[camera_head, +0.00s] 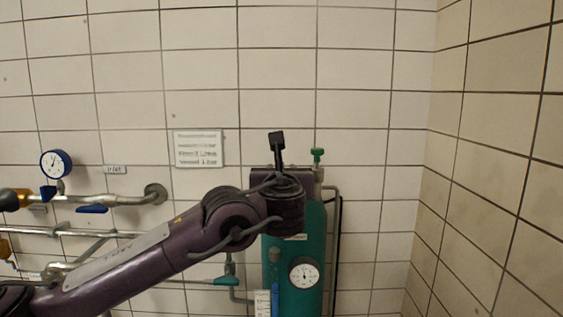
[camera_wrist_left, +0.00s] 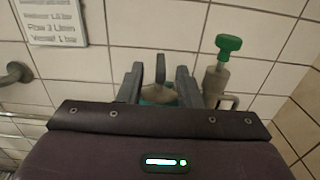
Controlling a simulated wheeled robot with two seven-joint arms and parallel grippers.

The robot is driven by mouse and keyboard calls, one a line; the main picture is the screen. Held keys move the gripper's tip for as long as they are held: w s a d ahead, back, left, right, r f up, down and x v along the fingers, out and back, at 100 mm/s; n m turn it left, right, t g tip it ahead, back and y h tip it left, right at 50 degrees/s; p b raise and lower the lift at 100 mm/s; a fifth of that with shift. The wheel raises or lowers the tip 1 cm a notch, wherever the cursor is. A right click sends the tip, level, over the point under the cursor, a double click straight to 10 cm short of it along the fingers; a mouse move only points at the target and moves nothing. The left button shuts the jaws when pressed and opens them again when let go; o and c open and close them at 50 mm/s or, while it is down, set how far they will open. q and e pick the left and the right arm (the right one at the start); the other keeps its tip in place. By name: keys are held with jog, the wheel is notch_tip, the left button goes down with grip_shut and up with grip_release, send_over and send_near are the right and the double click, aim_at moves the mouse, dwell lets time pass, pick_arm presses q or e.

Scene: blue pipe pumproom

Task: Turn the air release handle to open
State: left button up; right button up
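A green handle (camera_head: 318,154) on a metal fitting stands at the top right of the teal tank (camera_head: 312,250); which handle is the air release one is not labelled. The green handle (camera_wrist_left: 229,43) is also in the left wrist view, right of my left gripper (camera_wrist_left: 158,82) and apart from it. The gripper's two dark fingers are spread. A grey upright piece (camera_wrist_left: 160,68) shows between them, with part of the tank below; I cannot tell if it is touched. My right gripper is out of view.
A pressure gauge (camera_head: 304,273) sits on the tank front. A tiled side wall (camera_head: 487,150) closes the right.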

pick_arm(q)
jog(key=shift+w+p, duration=0.6)
jog(key=shift+w, duration=1.25)
grip_shut()
